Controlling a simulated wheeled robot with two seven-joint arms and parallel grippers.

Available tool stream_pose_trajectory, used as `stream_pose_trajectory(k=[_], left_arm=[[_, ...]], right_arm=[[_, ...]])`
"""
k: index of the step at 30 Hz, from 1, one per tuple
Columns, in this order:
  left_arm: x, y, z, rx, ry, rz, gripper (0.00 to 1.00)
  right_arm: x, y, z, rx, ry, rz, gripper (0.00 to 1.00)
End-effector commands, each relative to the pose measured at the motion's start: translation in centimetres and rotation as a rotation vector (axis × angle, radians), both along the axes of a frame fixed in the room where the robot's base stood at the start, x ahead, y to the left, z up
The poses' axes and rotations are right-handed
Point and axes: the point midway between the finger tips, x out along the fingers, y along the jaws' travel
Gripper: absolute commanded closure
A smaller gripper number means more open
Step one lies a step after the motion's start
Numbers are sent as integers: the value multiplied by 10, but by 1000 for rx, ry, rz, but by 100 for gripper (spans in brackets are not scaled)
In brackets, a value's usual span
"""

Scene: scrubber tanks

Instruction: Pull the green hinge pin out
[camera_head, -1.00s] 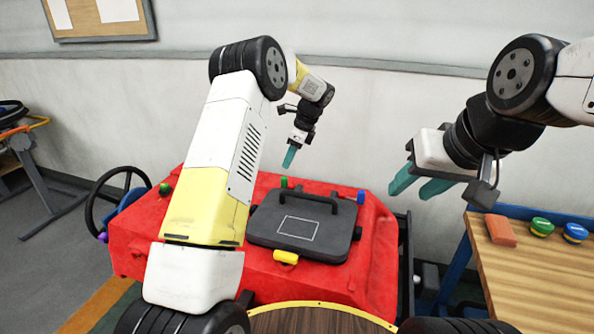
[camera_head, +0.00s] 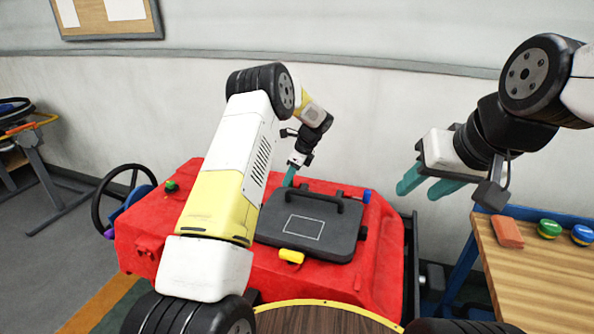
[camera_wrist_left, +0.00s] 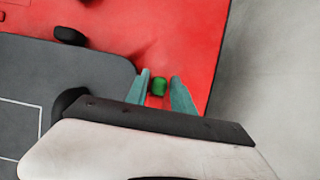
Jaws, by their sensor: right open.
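The green hinge pin (camera_wrist_left: 159,87) shows as a small green head on the red tank top, at the corner of the dark grey lid (camera_wrist_left: 60,75), in the left wrist view. My left gripper (camera_wrist_left: 160,78) is open, with one teal finger on each side of the pin and a gap to each. In the head view my left gripper (camera_head: 290,176) points down at the lid's back left corner and hides the pin. My right gripper (camera_head: 420,190) is open and empty in the air, right of the tank.
The lid has a black handle (camera_head: 312,195), a blue pin (camera_head: 367,196) at its back right and a yellow latch (camera_head: 291,256) in front. A green knob (camera_head: 171,186) is on the red tank (camera_head: 145,225). A wooden bench (camera_head: 535,270) stands at the right.

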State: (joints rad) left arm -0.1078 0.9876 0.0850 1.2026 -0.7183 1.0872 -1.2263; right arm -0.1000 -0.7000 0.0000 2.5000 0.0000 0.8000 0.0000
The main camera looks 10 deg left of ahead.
Motion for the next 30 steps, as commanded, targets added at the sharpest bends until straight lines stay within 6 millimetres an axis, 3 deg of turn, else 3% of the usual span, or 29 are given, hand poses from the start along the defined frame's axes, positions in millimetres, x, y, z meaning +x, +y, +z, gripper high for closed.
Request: stream_pose_trajectory(k=[2, 6, 30], left_arm=[[0, 0, 0, 0, 0, 0, 73], [0, 0, 0, 0, 0, 0, 100], [0, -1, 1, -1, -1, 1, 100]], right_arm=[[0, 0, 0, 0, 0, 0, 58], [0, 0, 0, 0, 0, 0, 58], [0, 0, 0, 0, 0, 0, 58]])
